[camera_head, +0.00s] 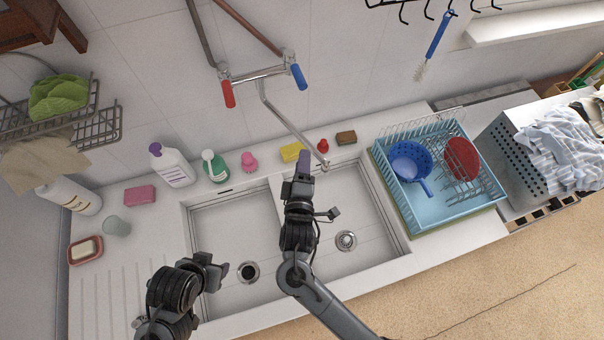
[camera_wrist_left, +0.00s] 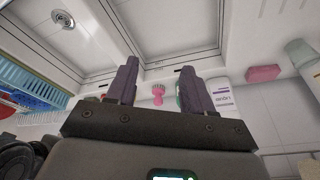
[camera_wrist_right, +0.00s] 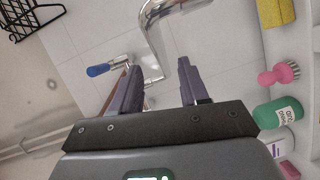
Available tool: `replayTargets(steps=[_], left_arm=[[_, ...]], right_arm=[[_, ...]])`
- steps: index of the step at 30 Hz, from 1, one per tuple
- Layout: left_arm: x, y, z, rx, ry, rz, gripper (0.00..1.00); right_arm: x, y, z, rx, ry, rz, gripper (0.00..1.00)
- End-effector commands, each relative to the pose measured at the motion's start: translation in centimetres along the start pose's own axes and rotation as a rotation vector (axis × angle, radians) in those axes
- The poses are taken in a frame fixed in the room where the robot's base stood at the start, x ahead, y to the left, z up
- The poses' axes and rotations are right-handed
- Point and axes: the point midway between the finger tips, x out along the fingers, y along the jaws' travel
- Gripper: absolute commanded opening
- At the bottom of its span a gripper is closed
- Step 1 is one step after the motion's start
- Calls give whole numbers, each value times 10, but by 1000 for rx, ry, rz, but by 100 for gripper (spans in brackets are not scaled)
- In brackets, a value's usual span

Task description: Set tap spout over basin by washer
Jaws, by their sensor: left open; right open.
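The tap (camera_head: 262,76) is on the back wall, with a red and a blue handle. Its thin metal spout (camera_head: 290,124) slants down to the right, its end near the back rim of the right basin (camera_head: 365,205). The left basin (camera_head: 232,225) lies beyond the divider. Contact cannot be told. My left gripper (camera_head: 218,272) is open and empty over the left basin. I cannot make out a washer clearly.
A blue dish rack (camera_head: 465,212) with a colander stands right of the basins, a laundry basket (camera_head: 510,160) beyond it. Bottles, a pink brush (camera_head: 249,162), a yellow sponge (camera_head: 292,152) and a red item (camera_head: 323,146) line the back ledge. Both basins look empty.

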Motion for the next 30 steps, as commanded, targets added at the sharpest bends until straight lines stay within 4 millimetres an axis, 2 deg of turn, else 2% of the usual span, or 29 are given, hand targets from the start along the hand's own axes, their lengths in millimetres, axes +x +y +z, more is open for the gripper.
replayTargets(steps=[3,7,19,23,26,29,30], left_arm=[[3,1,1,-3,0,2,52],[4,2,1,-7,1,6,52],[4,3,1,-12,1,9,50],[4,1,1,-4,0,3,30],[4,1,1,-5,0,4,15],[4,2,1,-5,0,4,0],[4,2,1,-5,0,5,0]], right_arm=[[-16,-1,0,1,0,-1,44],[-27,0,1,0,-1,0,44],[-33,0,1,-1,-1,0,44],[-33,-3,5,20,-2,-21,44],[-35,-15,20,95,-6,-88,44],[-41,-33,49,231,-22,-208,44],[-46,-41,64,299,-33,-268,44]])
